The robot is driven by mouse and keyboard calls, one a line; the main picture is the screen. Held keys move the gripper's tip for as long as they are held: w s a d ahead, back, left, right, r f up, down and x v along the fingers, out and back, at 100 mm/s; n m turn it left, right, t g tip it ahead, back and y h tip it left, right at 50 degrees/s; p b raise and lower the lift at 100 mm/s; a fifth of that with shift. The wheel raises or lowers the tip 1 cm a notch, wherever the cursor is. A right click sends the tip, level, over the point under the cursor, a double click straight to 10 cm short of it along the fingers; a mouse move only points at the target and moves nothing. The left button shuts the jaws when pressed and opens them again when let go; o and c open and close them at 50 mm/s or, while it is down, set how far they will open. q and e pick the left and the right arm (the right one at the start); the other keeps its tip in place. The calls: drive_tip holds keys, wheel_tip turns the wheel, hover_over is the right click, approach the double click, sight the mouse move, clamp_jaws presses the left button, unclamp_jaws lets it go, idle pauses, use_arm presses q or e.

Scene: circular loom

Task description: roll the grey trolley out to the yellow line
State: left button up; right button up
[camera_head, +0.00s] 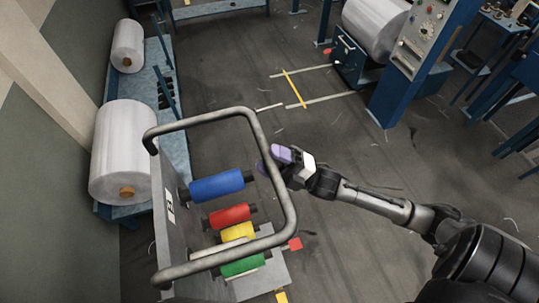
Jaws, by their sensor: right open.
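The grey trolley (164,232) stands in the lower left of the head view, with a bent grey tube handle (293,211) on top. It carries a blue bobbin (217,186), a red bobbin (229,216), a yellow bobbin (238,233) and a green bobbin (243,266). My right gripper (272,160) is open, with its purple fingers at the handle's upper right bend. I cannot tell whether they touch the bar. A yellow line (295,88) lies on the floor farther back, between two white lines. My left gripper is out of view.
Large white rolls (123,150) rest on a blue rack along the left wall. A blue control cabinet (412,60) and a blue stand with another white roll (373,24) are at the back right. Dark floor between the trolley and the yellow line looks mostly clear.

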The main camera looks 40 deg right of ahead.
drive_tip(key=shift+w+a+r, duration=0.1)
drive_tip(key=shift+w+a, duration=0.05)
drive_tip(key=shift+w, duration=0.05)
clamp_jaws()
idle(0.6)
